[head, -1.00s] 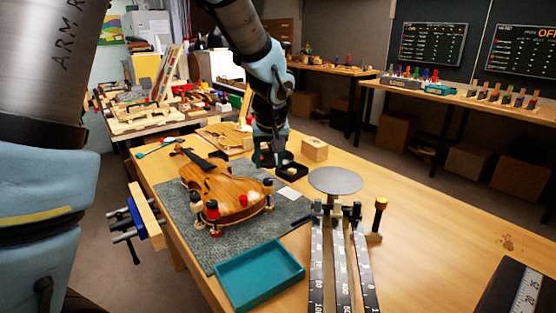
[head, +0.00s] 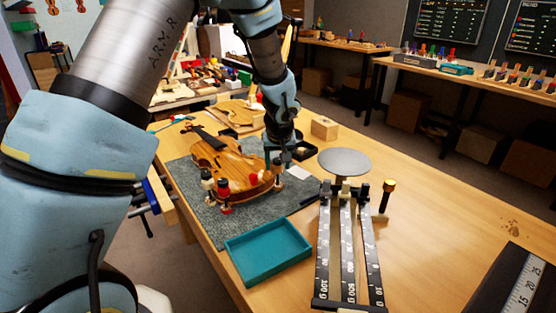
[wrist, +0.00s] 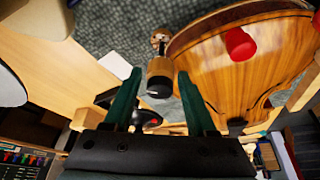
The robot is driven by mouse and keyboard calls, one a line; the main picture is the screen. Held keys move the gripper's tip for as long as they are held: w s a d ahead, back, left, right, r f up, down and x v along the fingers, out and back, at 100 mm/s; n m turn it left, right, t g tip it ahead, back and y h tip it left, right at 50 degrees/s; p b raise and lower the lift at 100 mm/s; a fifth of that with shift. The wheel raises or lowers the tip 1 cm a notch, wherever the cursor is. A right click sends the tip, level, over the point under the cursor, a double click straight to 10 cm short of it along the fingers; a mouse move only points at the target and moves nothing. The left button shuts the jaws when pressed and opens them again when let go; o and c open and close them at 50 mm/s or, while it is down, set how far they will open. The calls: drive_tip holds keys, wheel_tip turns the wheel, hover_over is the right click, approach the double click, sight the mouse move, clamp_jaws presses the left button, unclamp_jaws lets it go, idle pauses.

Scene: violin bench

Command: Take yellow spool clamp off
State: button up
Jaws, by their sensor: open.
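The violin (head: 225,158) lies on a grey mat (head: 208,218) with several spool clamps at its edge. A red spool (wrist: 240,44) is on the violin to the right. Contact cannot be told.
An empty teal tray (head: 267,253) lies in front of the violin. A round grey disc (head: 344,161), black ruled bars (head: 348,255) and an amber-topped post (head: 388,188) stand to the right. A small wooden box (head: 324,128) is behind.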

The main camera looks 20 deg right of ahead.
clamp_jaws()
idle(0.8)
idle(0.4)
